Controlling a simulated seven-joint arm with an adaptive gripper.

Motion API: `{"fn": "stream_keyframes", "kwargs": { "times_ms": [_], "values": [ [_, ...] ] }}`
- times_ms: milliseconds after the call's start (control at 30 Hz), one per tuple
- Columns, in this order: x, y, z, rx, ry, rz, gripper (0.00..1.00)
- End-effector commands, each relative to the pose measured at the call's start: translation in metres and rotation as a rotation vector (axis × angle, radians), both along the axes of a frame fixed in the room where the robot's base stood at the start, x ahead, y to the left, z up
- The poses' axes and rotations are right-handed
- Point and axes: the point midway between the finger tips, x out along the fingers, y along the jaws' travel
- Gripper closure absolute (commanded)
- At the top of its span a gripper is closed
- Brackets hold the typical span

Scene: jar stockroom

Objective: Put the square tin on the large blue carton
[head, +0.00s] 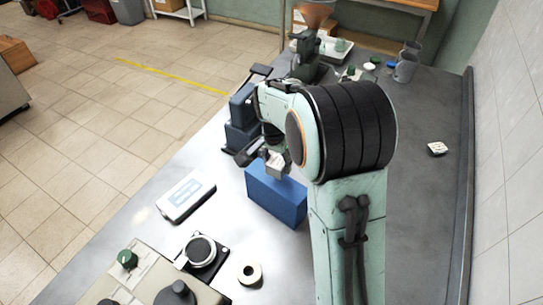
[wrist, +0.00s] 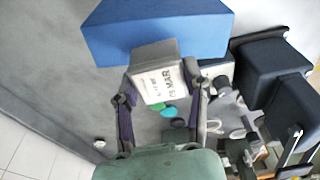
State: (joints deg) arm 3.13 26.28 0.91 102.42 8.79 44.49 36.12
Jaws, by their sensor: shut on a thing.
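The square tin (wrist: 158,74), pale with a white label and dark print, is between the two fingers of my gripper (wrist: 160,84) in the wrist view. My gripper is shut on it. In the head view the tin (head: 275,165) shows just below my gripper (head: 264,157), at the far part of the large blue carton (head: 278,194). In the wrist view the blue carton (wrist: 150,28) lies beyond the tin, and the tin overlaps its near edge. I cannot tell whether the tin touches the carton.
A white scale-like device (head: 186,196) lies left of the carton. A tape roll (head: 250,272) and a dark round-topped device (head: 200,251) are nearer. Dark blue block-shaped equipment (head: 240,125) stands behind the carton. Grey cups (head: 406,66) stand at the far right. The right of the table is mostly clear.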

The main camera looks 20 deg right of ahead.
Motion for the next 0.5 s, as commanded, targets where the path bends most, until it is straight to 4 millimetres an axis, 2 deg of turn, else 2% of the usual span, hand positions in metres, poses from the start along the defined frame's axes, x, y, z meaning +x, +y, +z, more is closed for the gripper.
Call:
{"fn": "stream_keyframes", "kwargs": {
  "times_ms": [200,500],
  "values": [
    [0.002,-0.001,-0.031,0.0,0.004,0.0,0.92],
    [0.002,0.0,-0.034,0.0,0.001,0.0,0.92]
  ]
}}
